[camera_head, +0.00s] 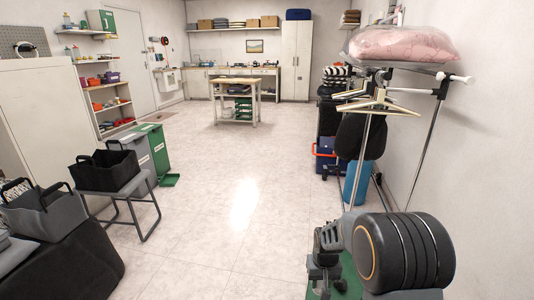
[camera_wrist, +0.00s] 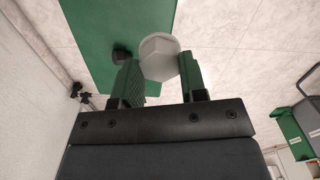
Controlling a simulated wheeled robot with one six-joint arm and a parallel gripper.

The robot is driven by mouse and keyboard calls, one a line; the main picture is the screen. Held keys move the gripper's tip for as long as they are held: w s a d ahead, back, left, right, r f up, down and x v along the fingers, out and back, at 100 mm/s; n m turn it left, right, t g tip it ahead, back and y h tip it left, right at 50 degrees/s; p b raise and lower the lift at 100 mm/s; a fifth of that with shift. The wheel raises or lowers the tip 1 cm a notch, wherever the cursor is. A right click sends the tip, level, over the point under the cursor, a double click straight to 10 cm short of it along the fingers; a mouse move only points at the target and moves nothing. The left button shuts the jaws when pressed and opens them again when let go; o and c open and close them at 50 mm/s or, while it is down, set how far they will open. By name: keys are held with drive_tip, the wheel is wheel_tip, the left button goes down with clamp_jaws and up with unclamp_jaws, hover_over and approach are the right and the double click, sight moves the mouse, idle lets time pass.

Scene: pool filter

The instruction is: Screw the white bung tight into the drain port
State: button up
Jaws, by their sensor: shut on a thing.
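In the wrist view, my gripper (camera_wrist: 158,72) is shut on the white bung (camera_wrist: 157,48), a pale six-sided piece between the two green finger pads. Its flat hexagonal face shows, and its far side is hidden.
A green panel or mat (camera_wrist: 105,25) lies beyond the fingers, with a small dark knob (camera_wrist: 121,54) close to the left finger. In the head view, a clothes rack (camera_head: 414,90) stands at the right, a grey stool (camera_head: 112,183) at the left. The middle floor is clear.

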wheel_tip(320, 180, up, 20)
drive_tip(key=s+p, duration=0.2)
drive_tip(key=p, duration=2.5)
drive_tip(key=shift+f, duration=0.2)
drive_tip(key=shift+d, duration=0.15)
